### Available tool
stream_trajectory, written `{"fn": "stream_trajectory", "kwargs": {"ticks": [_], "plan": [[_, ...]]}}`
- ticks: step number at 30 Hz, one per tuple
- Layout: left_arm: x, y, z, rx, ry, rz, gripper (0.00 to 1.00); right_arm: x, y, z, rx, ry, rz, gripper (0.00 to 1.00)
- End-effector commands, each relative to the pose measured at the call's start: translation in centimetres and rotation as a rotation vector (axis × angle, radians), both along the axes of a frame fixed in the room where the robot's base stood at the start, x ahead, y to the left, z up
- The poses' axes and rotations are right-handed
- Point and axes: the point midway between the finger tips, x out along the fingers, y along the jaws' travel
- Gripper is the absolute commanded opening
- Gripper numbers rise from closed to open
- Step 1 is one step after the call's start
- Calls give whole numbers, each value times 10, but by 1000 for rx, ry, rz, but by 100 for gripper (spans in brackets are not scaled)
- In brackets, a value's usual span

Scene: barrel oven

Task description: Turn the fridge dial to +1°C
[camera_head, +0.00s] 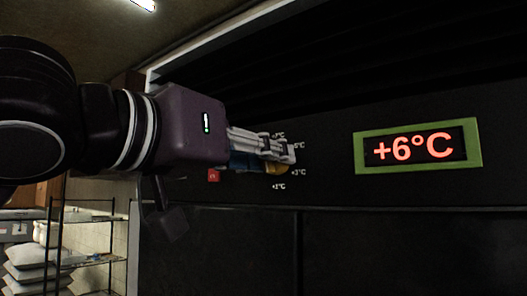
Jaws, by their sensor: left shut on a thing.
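The fridge dial (276,169) is a small yellowish knob on the dark fridge panel, mostly hidden behind my left gripper. White temperature marks ring it, among them +3°C (298,172) at its right and what looks like +1°C (278,186) below it. The display (420,147) reads +6°C in red inside a green frame. My left gripper (284,155) reaches in from the left and is shut on the dial. Which mark the dial points at is hidden. My right gripper is not in view.
A red switch or label (213,175) sits on the panel left of the dial, just below my gripper. Dark fridge doors (240,245) lie below the panel. At the lower left stands a wire shelf (85,235) with whitish sacks (38,262).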

Motion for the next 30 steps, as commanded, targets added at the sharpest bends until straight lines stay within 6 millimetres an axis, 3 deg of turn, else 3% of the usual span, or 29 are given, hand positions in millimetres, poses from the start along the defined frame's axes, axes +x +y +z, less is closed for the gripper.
{"fn": "stream_trajectory", "kwargs": {"ticks": [9, 27, 28, 30], "plan": [[1, 0, -2, 123, -83, 0, 5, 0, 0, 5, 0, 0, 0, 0], [1, -1, -3, 156, -105, -1, 5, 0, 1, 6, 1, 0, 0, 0], [1, -1, -3, 156, -105, -1, 30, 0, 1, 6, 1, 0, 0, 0], [0, -1, -3, 155, -105, -1, 38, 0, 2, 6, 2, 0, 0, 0]]}}
